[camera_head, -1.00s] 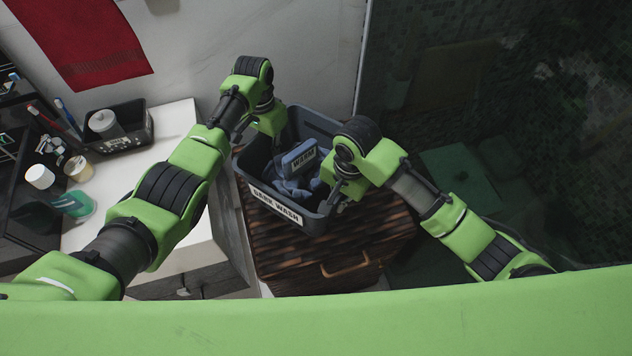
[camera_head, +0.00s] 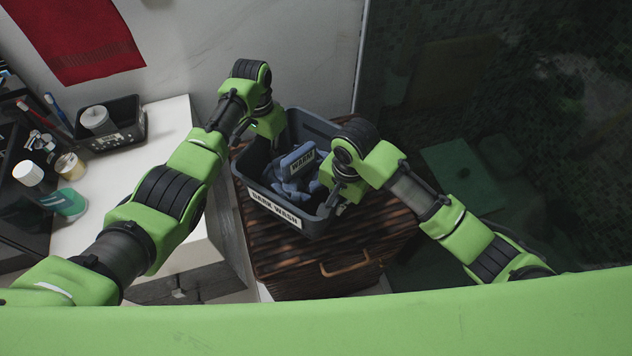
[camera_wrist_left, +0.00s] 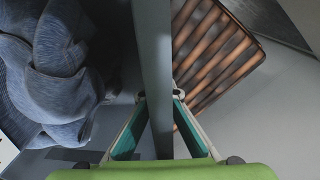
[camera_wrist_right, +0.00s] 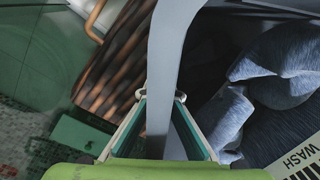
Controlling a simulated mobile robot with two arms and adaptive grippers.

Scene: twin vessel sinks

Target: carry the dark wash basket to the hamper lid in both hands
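The dark wash basket (camera_head: 318,222) is a grey-blue open tub with a "DARK WASH" label on its front. My right gripper (camera_wrist_right: 162,97) pinches the opposite wall (camera_wrist_right: 170,45). In the head view, my left fingertips are mostly hidden; my right gripper (camera_head: 342,190) is at the right rim.
The hamper has a light brown handle (camera_head: 346,265) at its front. A red towel (camera_head: 78,40) hangs on the wall. Dark glass (camera_head: 450,50) stands at right.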

